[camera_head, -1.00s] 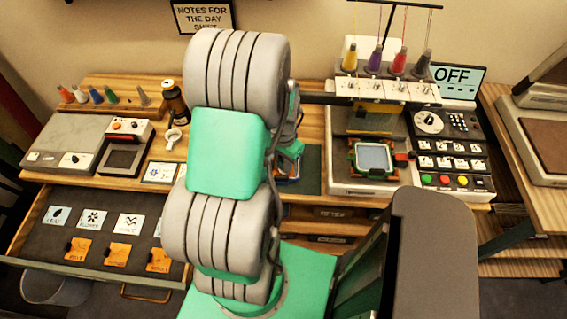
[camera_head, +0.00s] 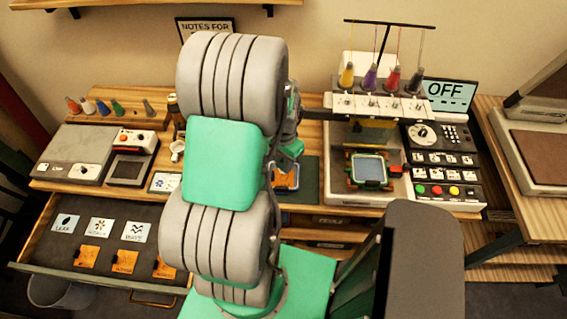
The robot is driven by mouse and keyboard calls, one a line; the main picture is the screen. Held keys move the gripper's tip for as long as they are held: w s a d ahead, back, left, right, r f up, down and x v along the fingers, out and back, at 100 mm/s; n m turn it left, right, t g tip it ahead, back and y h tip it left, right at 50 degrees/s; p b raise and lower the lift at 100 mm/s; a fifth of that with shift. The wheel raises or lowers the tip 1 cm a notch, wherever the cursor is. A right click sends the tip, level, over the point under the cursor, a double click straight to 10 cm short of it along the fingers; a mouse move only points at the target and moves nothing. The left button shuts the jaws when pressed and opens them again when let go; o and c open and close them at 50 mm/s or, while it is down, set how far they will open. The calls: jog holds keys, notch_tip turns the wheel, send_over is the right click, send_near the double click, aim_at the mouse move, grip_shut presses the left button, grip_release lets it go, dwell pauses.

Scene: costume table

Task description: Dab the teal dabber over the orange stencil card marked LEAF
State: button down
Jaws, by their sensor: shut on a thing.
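An orange stencil card (camera_head: 284,181) lies on the dark mat (camera_head: 309,178) at the middle of the table, partly hidden by my arm; its marking is too small to read. My gripper (camera_head: 291,149) shows only in part behind my arm, just above and beyond that card in the picture. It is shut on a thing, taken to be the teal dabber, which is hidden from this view. I cannot tell whether it touches the card.
A rack (camera_head: 130,110) at the back left holds several coloured cones, with a gap. An open drawer (camera_head: 60,265) at front left holds blue-white cards and orange cards. An embroidery machine (camera_head: 340,185) stands right of the mat, under thread cones.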

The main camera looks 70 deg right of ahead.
jog(key=shift+f, duration=0.15)
jog(key=b, duration=0.5)
send_over(287, 180)
notch_tip(287, 180, down, 6)
jog(key=shift+s+d+r, duration=0.1)
jog(key=shift+r, duration=0.1)
jog(key=shift+f+b, duration=0.35)
jog(key=shift+f, duration=0.25)
dwell(1.3)
notch_tip(287, 180, up, 7)
jog(key=p, duration=0.5)
jog(key=shift+r, duration=0.15)
jog(key=shift+f, duration=0.2)
jog(key=f+b, duration=0.1)
jog(key=f, duration=0.1)
jog(key=w+f+b, duration=0.1)
jog(key=b, duration=0.1)
jog(key=f+b, duration=0.1)
jog(key=f, duration=0.1)
jog(key=shift+w+d+f, duration=0.2)
jog(key=shift+w+f, duration=0.05)
jog(key=shift+f, duration=0.1)
